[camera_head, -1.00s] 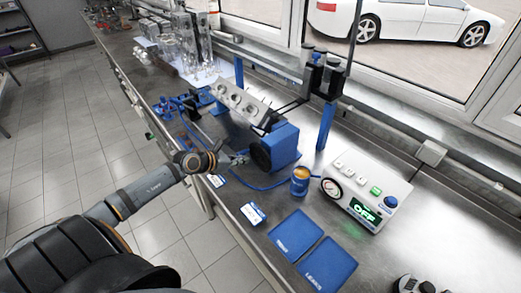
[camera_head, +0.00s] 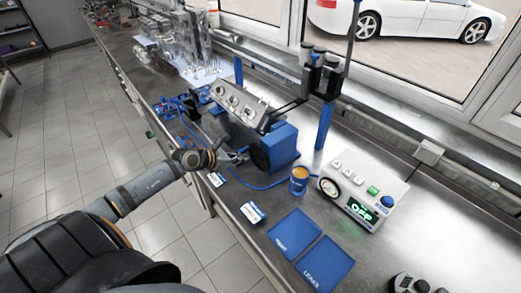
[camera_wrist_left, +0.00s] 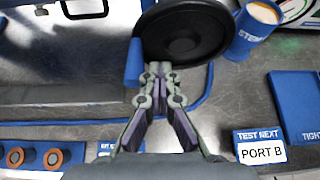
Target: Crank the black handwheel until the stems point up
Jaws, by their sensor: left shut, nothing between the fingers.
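The black handwheel (camera_wrist_left: 190,30) is a dark disc on the near face of a blue gearbox (camera_head: 284,142); in the head view it (camera_head: 259,156) is partly seen edge-on. A blue crank handle (camera_wrist_left: 133,63) stands out at the wheel's left rim in the wrist view. My left gripper (camera_wrist_left: 158,68) is shut and empty, its fingertips at the wheel's lower-left edge, just right of the handle; contact cannot be told. The grey cylinder head (camera_head: 238,106) sits tilted on the blue stand, its face with round openings visible. The stems are too small to make out. My right gripper is out of view.
An orange-topped blue cup (camera_head: 299,182), a white control box reading OFF (camera_head: 363,195) and two blue trays (camera_head: 294,234) stand right of the wheel. A blue hose (camera_head: 262,186) runs along the bench. A PORT B card (camera_head: 251,213) lies near the front edge.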

